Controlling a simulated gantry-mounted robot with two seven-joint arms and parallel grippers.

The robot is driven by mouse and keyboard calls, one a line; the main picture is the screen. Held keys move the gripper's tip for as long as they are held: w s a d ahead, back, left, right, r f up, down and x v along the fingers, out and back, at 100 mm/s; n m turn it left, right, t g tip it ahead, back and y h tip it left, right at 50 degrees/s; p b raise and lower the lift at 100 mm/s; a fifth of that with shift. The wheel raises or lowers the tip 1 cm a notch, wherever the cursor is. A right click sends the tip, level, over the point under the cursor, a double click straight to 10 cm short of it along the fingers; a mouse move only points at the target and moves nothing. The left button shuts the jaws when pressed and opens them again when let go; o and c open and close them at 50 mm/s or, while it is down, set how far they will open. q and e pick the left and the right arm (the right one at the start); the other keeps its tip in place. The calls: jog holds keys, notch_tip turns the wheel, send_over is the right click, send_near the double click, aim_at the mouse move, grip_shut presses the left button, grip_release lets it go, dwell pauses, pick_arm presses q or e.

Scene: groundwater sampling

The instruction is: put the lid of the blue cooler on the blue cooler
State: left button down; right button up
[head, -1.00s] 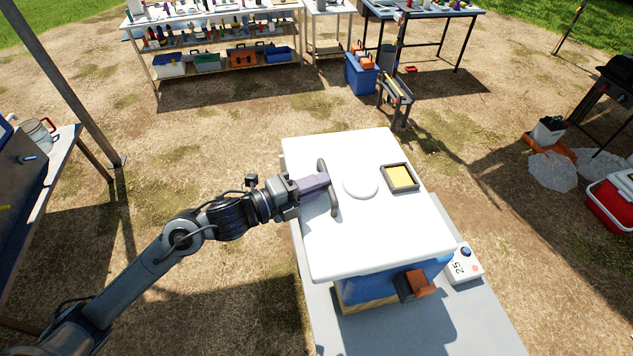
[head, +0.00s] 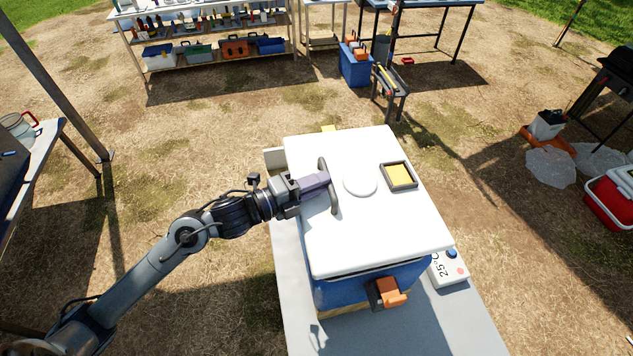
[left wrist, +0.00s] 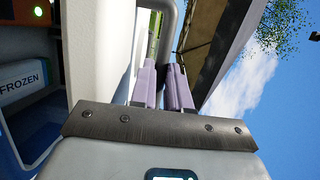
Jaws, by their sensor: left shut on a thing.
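The white lid (head: 385,240) of the blue cooler has a grey bar handle (head: 334,200), a round disc and a dark-framed yellow pad on top. My left gripper (head: 326,183) is shut on the handle at the lid's left side. The blue cooler (head: 345,292) is under the lid, its orange-and-black latch at the front. A dark gap shows between lid and cooler along the front. In the left wrist view the lid (left wrist: 95,45) stands apart from the open cooler, where a pack marked FROZEN (left wrist: 22,82) shows. My right gripper is not in view.
The cooler stands on a grey bench (head: 400,325). A white box with a temperature reading (head: 448,268) sits close to the cooler's right. A pale object (head: 274,158) is behind the lid's far left corner. A red cooler (head: 608,205) is at the far right.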

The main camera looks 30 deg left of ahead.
aim_at(317, 201)
pick_arm(q)
jog(key=shift+f+t+b, duration=0.25)
jog(key=shift+t+b, duration=0.05)
jog(key=shift+b, duration=0.5)
notch_tip(317, 201, down, 6)
jog(key=b, duration=0.4)
jog(key=shift+r, duration=0.1)
jog(key=shift+b, duration=0.35)
jog(key=shift+f, duration=0.35)
jog(key=shift+f+b, duration=0.8)
jog(key=shift+f, duration=0.15)
dwell(0.3)
